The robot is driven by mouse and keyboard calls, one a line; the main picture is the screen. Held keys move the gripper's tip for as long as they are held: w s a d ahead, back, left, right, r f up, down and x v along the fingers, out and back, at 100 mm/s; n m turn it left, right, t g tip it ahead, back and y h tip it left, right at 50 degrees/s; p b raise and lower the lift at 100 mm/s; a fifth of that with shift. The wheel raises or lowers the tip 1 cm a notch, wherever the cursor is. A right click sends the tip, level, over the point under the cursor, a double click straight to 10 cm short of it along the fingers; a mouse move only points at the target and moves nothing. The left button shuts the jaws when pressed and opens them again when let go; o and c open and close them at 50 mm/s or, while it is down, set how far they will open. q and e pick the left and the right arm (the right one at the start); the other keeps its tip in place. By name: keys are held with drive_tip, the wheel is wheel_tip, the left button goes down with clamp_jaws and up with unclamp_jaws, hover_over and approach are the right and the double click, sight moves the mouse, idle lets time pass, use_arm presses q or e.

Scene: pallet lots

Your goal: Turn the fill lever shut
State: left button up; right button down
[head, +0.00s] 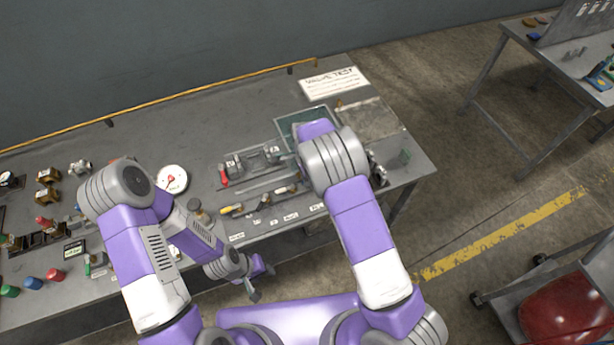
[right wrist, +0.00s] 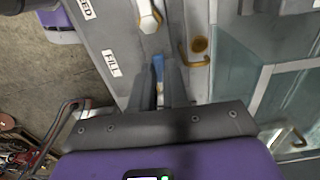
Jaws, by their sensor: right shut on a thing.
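The fill lever (right wrist: 158,68) shows as a blue handle beside the white FILL label (right wrist: 111,63) in the right wrist view. My right gripper (right wrist: 161,88) is shut on this blue lever, and its fingers hide part of it. In the head view the right gripper and the lever are hidden behind my right arm. My left gripper (head: 257,280) hangs empty in front of the table's front edge, with its fingers apart.
Another lever with a pale handle (right wrist: 149,17) is close ahead of the fingers. The grey table (head: 125,130) carries a round gauge (head: 172,179), a VALVE TEST sign (head: 333,82) and several small parts at left.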

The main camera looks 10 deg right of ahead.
drive_tip(key=c, duration=1.1)
unclamp_jaws()
drive_tip(key=shift+n, duration=0.3)
